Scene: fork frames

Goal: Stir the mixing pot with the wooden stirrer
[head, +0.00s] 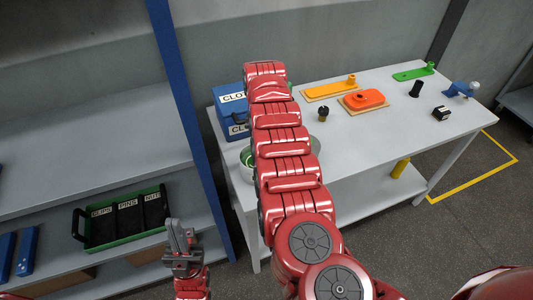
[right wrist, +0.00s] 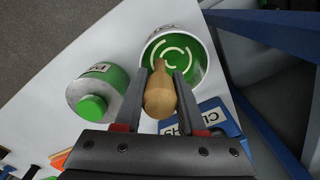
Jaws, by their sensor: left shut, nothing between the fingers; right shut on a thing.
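The mixing pot (right wrist: 205,72) is a pale round vessel with a green inside and cream curved marks in it. In the head view only part of the pot (head: 246,160) shows on the near left of the table, behind my right arm. My right gripper (right wrist: 162,80) is shut on the wooden stirrer (right wrist: 160,98), a light brown rounded handle. The stirrer's far end overlaps the pot's opening; I cannot tell how deep it reaches. In the head view my arm hides the right gripper and the stirrer. My left gripper (head: 180,238) is shut and empty, left of the table.
A green and grey jar (right wrist: 93,95) stands beside the pot. A blue box (head: 230,105) is behind it, near a blue post (head: 190,120). Orange (head: 365,99) and green parts lie farther right on the table (head: 390,130). A black and green tray (head: 100,238) sits on the left shelf.

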